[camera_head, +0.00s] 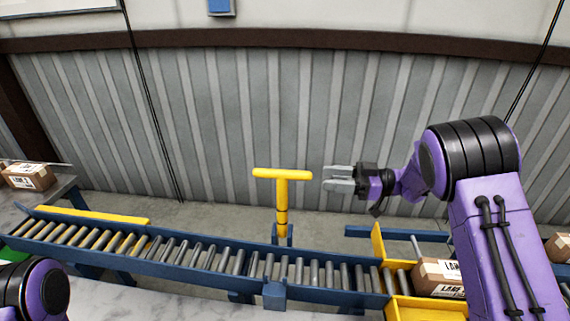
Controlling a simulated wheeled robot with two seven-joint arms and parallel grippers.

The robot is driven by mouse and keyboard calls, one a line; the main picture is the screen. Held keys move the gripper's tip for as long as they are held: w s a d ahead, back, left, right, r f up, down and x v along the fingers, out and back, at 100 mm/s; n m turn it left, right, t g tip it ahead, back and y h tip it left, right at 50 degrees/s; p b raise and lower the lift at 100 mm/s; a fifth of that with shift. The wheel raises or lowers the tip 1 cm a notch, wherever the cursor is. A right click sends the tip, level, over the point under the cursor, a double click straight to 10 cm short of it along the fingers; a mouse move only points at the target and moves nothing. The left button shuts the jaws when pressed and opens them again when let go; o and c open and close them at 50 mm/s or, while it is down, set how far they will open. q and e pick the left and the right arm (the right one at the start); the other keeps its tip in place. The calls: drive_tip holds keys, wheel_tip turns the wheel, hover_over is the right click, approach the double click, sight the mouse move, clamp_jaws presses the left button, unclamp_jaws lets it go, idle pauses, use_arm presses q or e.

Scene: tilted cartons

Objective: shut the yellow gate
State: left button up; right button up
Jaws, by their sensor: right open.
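A yellow T-shaped piece (282,190), which looks like the gate, stands upright at the far side of the roller conveyor (210,258). Its crossbar is on top of a short post, and I cannot tell from this view how its hinge sits. My right gripper (328,179) is open and empty, just right of the crossbar at about its height in the picture. A small gap shows between them. My left gripper is out of view; only part of my left arm shows at the lower left.
A long yellow rail (92,215) lines the far left side. A carton (28,177) sits at far left. The middle rollers are empty.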

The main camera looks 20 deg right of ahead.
drive_tip(key=p, duration=0.2)
approach(288, 174)
drive_tip(key=w+a, duration=0.2)
drive_tip(key=shift+g, duration=0.3)
drive_tip(key=x, duration=0.1)
drive_tip(key=p+x, duration=0.1)
drive_tip(key=x, duration=0.1)
drive_tip(key=p+x, duration=0.1)
drive_tip(key=x, duration=0.1)
drive_tip(key=shift+w+f, duration=0.3)
drive_tip(key=shift+w, duration=0.05)
drive_tip(key=shift+w+a, duration=0.15)
drive_tip(key=shift+a, duration=0.3)
clamp_jaws()
